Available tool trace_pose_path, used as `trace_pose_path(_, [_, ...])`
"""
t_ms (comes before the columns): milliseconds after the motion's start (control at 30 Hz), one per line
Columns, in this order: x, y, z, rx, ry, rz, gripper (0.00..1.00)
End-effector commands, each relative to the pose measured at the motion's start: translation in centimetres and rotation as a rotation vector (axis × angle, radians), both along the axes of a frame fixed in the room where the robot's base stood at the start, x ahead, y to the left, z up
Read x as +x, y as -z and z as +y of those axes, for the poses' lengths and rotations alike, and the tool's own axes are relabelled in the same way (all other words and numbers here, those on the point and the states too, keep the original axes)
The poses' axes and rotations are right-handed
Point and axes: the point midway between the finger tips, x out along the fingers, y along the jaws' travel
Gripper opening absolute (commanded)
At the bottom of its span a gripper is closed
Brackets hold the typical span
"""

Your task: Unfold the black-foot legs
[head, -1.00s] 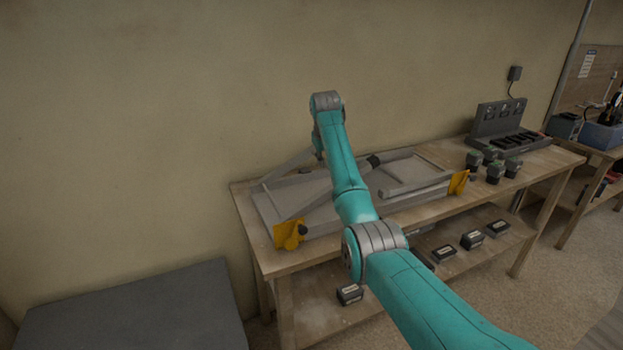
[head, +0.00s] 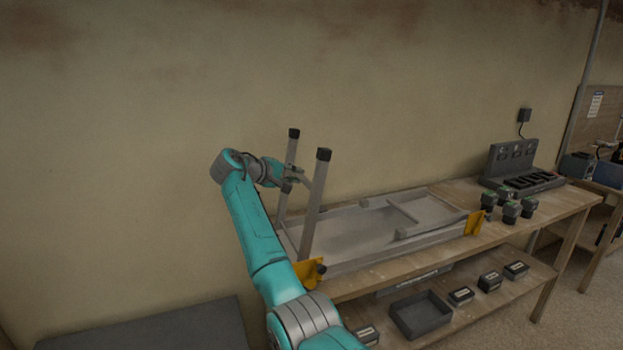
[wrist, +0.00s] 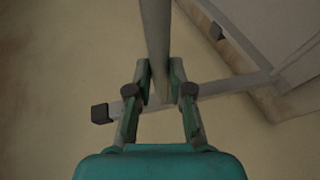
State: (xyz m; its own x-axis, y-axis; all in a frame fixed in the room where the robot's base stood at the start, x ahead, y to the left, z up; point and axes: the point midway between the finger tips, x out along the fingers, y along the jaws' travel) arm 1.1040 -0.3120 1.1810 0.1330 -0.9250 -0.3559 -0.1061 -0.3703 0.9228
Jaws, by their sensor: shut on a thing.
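The black-foot legs (head: 315,205) are a pale grey pair joined by a crossbar. They stand nearly upright at the left end of a grey folding platform (head: 350,238), which lies underside up on the workbench. Their black feet point up. My gripper (head: 287,180) is at the crossbar between the legs, on their left side. In the wrist view my gripper (wrist: 160,85) is shut on a pale bar of this leg frame, and one black foot (wrist: 100,113) shows at left. The other leg frame (head: 405,218) lies folded flat at the platform's right end.
Yellow brackets (head: 308,271) (head: 475,223) sit at the platform's front corners. The lower shelf holds a dark tray (head: 420,315) and more batteries. The wall is close behind.

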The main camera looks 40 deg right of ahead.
Motion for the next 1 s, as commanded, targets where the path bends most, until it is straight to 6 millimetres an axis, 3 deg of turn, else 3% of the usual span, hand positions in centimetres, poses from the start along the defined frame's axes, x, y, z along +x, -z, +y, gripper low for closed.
trace_pose_path(100, [0.7, 0.0, 2.3, -0.097, -0.005, 0.029, 0.00])
trace_pose_path(400, [1.8, 0.1, 6.1, -0.249, -0.002, 0.069, 0.00])
trace_pose_path(633, [2.2, 0.7, 7.6, -0.245, -0.002, 0.070, 0.00])
trace_pose_path(1000, [2.3, 1.2, 8.0, -0.241, -0.001, 0.074, 0.00])
